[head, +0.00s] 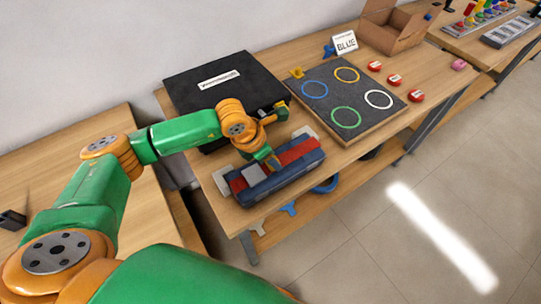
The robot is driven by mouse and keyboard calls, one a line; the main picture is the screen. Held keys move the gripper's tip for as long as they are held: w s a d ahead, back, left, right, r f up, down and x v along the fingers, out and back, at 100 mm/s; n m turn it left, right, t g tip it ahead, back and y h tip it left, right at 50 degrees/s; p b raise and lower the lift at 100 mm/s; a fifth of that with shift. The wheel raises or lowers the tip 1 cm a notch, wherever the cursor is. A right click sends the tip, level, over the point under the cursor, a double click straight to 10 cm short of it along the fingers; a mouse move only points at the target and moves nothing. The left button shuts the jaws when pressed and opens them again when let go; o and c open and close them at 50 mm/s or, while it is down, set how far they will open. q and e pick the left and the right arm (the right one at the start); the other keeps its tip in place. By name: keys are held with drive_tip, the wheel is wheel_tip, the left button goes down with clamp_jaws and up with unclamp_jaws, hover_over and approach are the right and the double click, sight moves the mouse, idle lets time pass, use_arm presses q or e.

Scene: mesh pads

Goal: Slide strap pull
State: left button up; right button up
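A long dark blue block (285,179) lies on the wooden table, slanting up to the right. A red strap (299,150) runs along its top, with a grey piece (253,175) near its left end. Pale plates show beyond the block at both ends. My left gripper (272,161) points down at the middle of the red strap, close to or touching it. Its fingertips are too small and partly hidden to tell whether they are open or hold the strap. My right gripper is not in view.
A black case (205,82) stands behind the block. A dark pad (376,112) with coloured rings lies to the right, beside red round buttons (394,80) and a "BLUE" sign (345,43). An open cardboard box (391,27) stands farther back. The table's front edge is close to the block.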

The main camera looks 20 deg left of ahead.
use_arm(q)
drive_tip(key=shift+s, duration=0.1)
drive_tip(key=c, duration=0.4)
clamp_jaws()
idle(0.6)
